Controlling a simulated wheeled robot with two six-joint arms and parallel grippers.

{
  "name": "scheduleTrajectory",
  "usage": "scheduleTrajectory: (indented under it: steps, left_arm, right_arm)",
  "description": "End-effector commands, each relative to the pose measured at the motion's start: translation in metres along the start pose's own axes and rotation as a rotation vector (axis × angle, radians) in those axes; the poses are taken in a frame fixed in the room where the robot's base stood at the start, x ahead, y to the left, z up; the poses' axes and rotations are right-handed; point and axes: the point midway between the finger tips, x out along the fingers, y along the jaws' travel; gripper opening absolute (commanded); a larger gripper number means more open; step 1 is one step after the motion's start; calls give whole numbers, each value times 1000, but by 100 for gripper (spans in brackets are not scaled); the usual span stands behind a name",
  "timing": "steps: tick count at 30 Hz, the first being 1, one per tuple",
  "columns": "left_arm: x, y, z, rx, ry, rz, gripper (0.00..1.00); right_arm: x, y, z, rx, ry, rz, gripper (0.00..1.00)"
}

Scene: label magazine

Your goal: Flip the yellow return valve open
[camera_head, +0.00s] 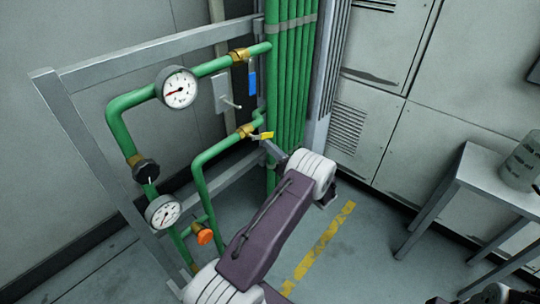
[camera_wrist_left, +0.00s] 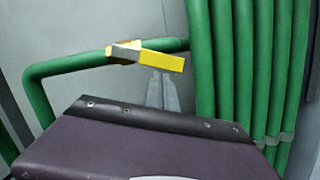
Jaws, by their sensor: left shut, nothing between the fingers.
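The yellow valve lever (camera_head: 265,135) sits on a brass valve body (camera_head: 246,131) on the lower green pipe. In the left wrist view the yellow lever (camera_wrist_left: 162,62) points right and slightly down, roughly along the pipe. My left gripper (camera_head: 267,146) is just below the lever in the head view. In the left wrist view its grey fingertips (camera_wrist_left: 163,78) are together, empty, and appear just under the lever's right half. I cannot tell whether they touch it. My right gripper is not clearly in view.
A blue lever (camera_head: 253,83) hangs from the upper pipe's brass valve. Gauges (camera_head: 177,88) (camera_head: 163,212), a black knob (camera_head: 146,170) and an orange knob (camera_head: 204,235) are at left. Vertical green pipes (camera_head: 288,80) stand behind. A grey table (camera_head: 490,172) is at right.

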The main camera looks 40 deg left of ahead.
Motion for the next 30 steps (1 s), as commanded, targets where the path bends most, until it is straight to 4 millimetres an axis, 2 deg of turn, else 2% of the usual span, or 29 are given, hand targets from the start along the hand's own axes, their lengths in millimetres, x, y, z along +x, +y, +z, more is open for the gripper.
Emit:
scheduleTrajectory:
  steps: [9, 15, 19, 30]
  left_arm:
    - [0, -1, 2, -21, 0, 5, 0]
    - [5, -7, 21, -293, -1, 72, 0]
    - [7, -8, 29, -402, 0, 100, 0]
    - [6, -8, 26, -411, 0, 102, 0]
  right_arm:
    - [0, 0, 0, 0, 0, 0, 36]
    - [3, 0, 0, 0, 0, 0, 36]
    - [3, 0, 0, 0, 0, 0, 36]
    - [6, 0, 1, 0, 0, 0, 36]
